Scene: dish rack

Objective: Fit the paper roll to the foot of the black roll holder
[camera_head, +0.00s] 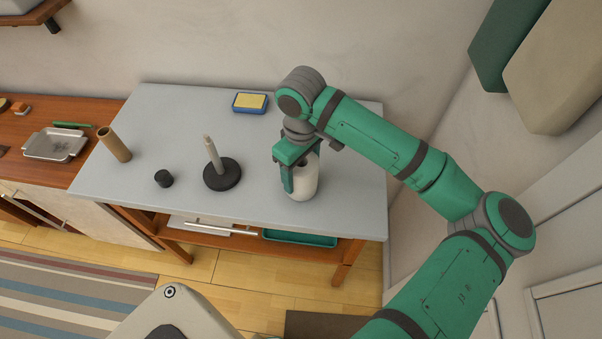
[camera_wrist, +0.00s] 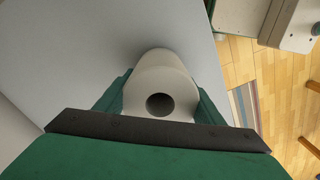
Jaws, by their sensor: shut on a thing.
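The white paper roll (camera_head: 304,181) stands upright at the right part of the grey table, and my gripper (camera_head: 297,176) is shut around it from above. In the wrist view the paper roll (camera_wrist: 161,90) sits between the two green fingers, with its dark core hole facing the camera. I cannot tell whether its lower end touches the table. The black roll holder (camera_head: 222,175) stands to the left of the roll, apart from it. It has a round black foot and a pale upright post, which is bare.
A blue and yellow sponge (camera_head: 250,102) lies at the table's back. The grey tabletop (camera_head: 185,115) is clear between them. A metal tray (camera_head: 55,144) lies on the wooden counter at left.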

